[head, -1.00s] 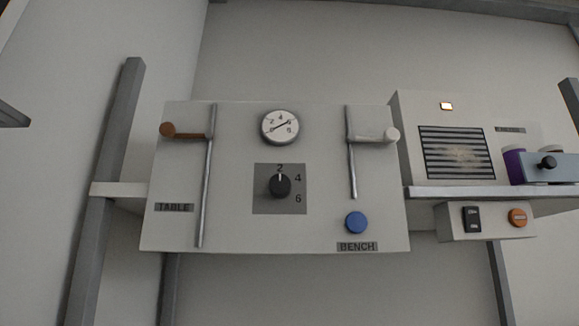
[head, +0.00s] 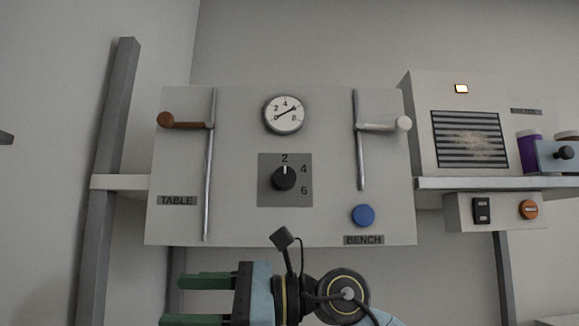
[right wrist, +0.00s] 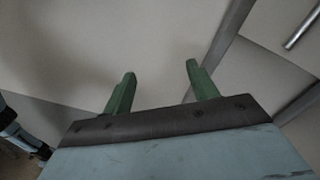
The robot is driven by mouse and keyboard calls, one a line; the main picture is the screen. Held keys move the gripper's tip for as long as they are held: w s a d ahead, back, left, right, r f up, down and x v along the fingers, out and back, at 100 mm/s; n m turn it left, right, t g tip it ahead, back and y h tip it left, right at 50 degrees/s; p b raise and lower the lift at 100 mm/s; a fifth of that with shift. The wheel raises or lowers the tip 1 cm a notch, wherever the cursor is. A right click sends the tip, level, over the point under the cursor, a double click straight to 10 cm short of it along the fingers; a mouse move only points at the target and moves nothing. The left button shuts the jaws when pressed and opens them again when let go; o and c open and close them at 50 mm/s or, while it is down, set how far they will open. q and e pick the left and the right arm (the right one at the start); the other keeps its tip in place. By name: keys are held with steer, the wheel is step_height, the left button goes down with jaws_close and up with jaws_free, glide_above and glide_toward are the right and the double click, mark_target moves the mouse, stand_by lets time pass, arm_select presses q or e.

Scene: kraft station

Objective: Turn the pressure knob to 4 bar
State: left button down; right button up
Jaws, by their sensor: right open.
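The pressure knob (head: 284,177) is a black round knob on a grey square plate marked 2, 4 and 6. Its white mark points up at the 2. The round gauge (head: 284,114) sits above it, with its dark needle slanting up to the right. My right gripper (head: 184,300) is in front of and below the panel, lying sideways with its green fingers pointing left. It is open and empty, apart from the knob. Its two green fingers also show spread in the right wrist view (right wrist: 158,90).
The white panel (head: 250,220) also carries a brown lever (head: 185,121), a white lever (head: 385,124) and a blue button (head: 363,215). To the right, a shelf (head: 500,183) bears a grilled box, with a switch box (head: 497,211) below. The space before the knob is clear.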

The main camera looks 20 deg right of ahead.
steer(key=s+d+r+n+t+h+p, duration=0.1)
steer(key=s+d+r+n+t+h, duration=0.2)
steer(key=d+r+n+t+h, duration=0.35)
steer(key=m+t+h+p, duration=0.1)
steer(key=m+t+h, duration=0.1)
steer(key=t+h, duration=0.5)
glide_toward(287, 176)
steer(key=shift+g+h, duration=0.95)
steer(key=p+x, duration=0.1)
steer(key=x, duration=0.2)
steer(key=r+p+x, duration=0.1)
steer(key=p+x, duration=0.1)
steer(key=a+p+x, duration=0.1)
steer(key=x, duration=0.2)
steer(key=shift+w+r, duration=0.35)
steer(key=shift+w, duration=0.1)
steer(key=c, duration=1)
